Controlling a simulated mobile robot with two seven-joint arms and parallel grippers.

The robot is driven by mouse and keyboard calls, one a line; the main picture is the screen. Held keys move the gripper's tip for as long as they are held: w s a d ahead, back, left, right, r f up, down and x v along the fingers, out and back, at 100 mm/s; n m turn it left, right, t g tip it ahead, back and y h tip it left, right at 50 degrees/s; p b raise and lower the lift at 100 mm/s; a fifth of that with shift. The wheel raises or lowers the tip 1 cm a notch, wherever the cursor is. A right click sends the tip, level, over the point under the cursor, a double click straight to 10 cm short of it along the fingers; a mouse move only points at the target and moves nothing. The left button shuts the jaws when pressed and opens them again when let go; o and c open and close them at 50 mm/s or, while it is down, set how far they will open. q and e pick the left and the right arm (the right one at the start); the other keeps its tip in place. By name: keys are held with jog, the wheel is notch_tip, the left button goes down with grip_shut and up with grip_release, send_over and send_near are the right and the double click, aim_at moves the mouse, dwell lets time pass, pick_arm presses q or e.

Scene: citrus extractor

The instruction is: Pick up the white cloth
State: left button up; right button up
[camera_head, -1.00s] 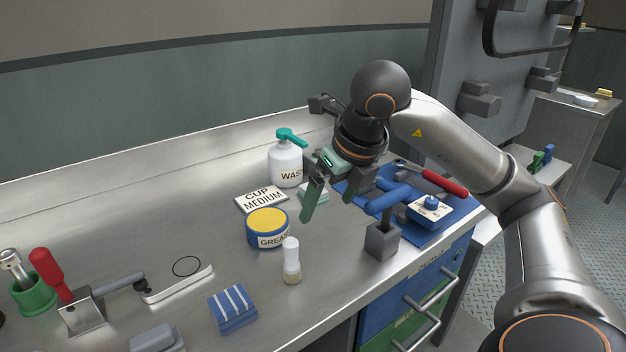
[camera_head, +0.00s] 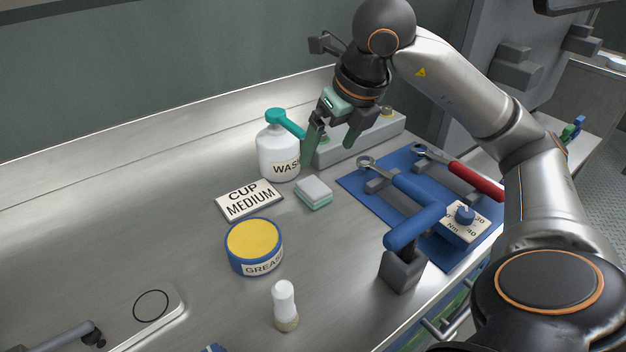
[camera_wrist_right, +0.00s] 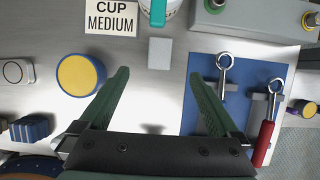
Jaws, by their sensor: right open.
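A small square pad with a white top and a green lower layer, likely the white cloth (camera_head: 313,191), lies flat on the steel bench, right of the CUP MEDIUM sign. In the right wrist view the white square (camera_wrist_right: 160,54) lies beyond the fingertips, roughly centred between them. My right gripper (camera_head: 331,146) is open and empty, its green fingers pointing down. In the head view it shows above and behind the pad, near the wash bottle, apart from the pad. My left gripper is not in view.
The wash bottle (camera_head: 278,152) stands behind the pad. The CUP MEDIUM sign (camera_head: 250,199) and grease tub (camera_head: 254,246) are to the left. A blue mat (camera_head: 352,187) with wrenches is to the right. A white-topped brush (camera_head: 285,300) stands in front. Bare steel surrounds the pad.

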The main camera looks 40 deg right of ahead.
jog(key=b, duration=0.2)
send_over(314, 186)
jog(key=s, duration=0.2)
jog(key=f, duration=0.6)
jog(key=shift+s+a+f, duration=0.1)
jog(key=shift+s+a, duration=0.1)
jog(key=shift+a, duration=0.05)
jog(key=x, duration=0.4)
jog(key=shift+d+f+b, duration=0.1)
jog(key=shift+f+b, duration=0.2)
jog(key=shift+f, duration=0.1)
jog(key=shift+w+f, duration=0.25)
jog(key=shift+f, duration=0.15)
jog(key=c, duration=0.7)
grip_shut()
jog(key=shift+r, duration=0.1)
